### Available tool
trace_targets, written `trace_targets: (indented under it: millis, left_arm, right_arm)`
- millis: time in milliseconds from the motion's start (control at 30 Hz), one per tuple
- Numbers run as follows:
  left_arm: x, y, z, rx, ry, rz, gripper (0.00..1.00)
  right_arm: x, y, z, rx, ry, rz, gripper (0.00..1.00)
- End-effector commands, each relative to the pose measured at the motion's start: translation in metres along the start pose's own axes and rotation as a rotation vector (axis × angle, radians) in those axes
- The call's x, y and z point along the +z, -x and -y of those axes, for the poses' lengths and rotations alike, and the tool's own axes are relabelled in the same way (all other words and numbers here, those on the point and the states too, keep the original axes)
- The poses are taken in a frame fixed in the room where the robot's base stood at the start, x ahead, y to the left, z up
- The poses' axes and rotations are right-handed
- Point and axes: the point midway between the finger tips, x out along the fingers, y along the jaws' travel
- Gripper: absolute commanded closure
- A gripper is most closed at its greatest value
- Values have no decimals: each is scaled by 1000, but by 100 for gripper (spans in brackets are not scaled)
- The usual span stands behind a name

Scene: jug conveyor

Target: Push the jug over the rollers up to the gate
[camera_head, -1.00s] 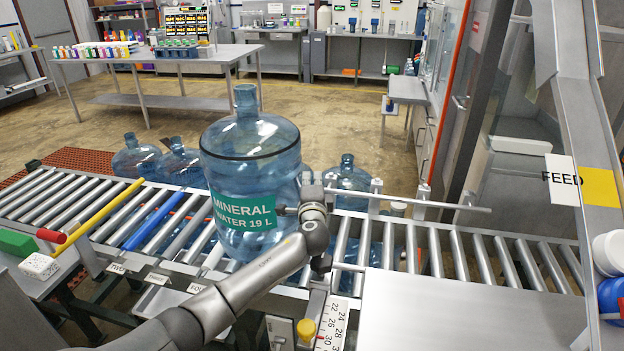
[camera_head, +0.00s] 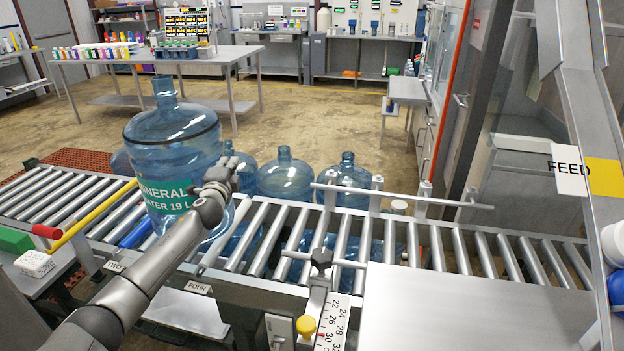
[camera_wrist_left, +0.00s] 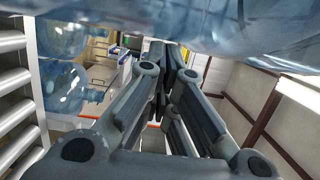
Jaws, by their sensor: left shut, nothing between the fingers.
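The large blue water jug (camera_head: 172,150), with a green MINERAL WATER label, stands upright on the rollers (camera_head: 262,238) left of centre. A yellow bar (camera_head: 92,216) with a red end lies across the rollers just left of the jug; it looks like the gate. The jug's left side is close to it, and I cannot tell whether they touch. My left gripper (camera_head: 208,188) is shut and empty at the jug's right side, against or very near its wall. In the left wrist view my closed fingers (camera_wrist_left: 168,62) show below the blurred jug wall (camera_wrist_left: 190,22). My right gripper is not in view.
Several other blue jugs (camera_head: 285,178) stand behind the conveyor. A blue bar (camera_head: 133,236) shows by the jug's base. A metal guide rail (camera_head: 405,196) and a ruler with a yellow knob (camera_head: 307,325) are to the right. The rollers right of the gripper are clear.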

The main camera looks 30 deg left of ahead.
Motion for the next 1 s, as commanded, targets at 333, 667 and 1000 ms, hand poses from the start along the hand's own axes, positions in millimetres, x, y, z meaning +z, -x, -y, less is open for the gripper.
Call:
trace_targets:
  millis: [333, 667, 1000]
  left_arm:
    - [93, -23, -2, 0, -2, 4, 100]
    - [107, -26, 0, -1, 1, 1, 100]
    - [106, -26, 0, 0, 1, 1, 100]
  right_arm:
    - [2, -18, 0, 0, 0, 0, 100]
    - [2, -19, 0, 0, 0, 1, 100]
    - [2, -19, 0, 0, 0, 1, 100]
